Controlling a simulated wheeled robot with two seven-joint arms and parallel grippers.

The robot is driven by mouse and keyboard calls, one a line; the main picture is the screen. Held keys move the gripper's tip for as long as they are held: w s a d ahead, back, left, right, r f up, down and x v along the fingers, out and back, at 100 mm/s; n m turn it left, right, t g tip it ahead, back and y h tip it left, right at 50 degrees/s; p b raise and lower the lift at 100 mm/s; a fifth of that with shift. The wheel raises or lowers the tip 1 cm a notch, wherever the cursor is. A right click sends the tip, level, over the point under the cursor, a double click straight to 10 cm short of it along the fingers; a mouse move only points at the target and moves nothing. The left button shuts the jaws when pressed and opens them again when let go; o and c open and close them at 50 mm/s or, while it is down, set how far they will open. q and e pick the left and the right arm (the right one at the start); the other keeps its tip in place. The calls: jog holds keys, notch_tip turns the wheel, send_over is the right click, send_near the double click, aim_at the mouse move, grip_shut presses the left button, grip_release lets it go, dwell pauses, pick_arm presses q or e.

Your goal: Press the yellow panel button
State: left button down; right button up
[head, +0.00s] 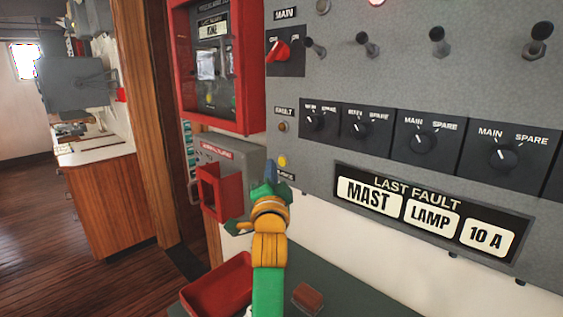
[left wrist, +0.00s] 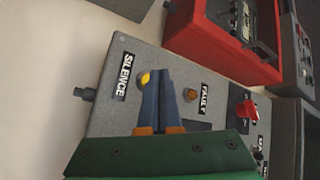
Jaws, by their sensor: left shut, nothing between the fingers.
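The yellow button (head: 282,160) is small and sits on the grey panel's lower left, above a partly hidden label. My left gripper (head: 271,172) is shut and empty, with its fingertips just left of and below the button in the head view. In the left wrist view the blue fingers (left wrist: 157,72) are together, and the yellow button (left wrist: 145,78) shows right at the left fingertip, partly covered, beside the SILENCE label (left wrist: 124,77). I cannot tell whether the fingertips touch it. My right gripper is not in view.
An amber FAULT button (head: 282,127) sits above the yellow one, and a red switch (head: 279,52) higher up. A red-framed box (head: 262,70) and a red holder (head: 216,192) stand left of the panel. Below are a red tray (head: 218,286) and a brown block (head: 308,297).

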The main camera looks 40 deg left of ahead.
pick_arm(q)
jog(key=s+p, duration=0.1)
jog(key=s, duration=0.3)
jog(key=shift+s+a+p, duration=0.15)
jog(key=shift+s+p, duration=0.15)
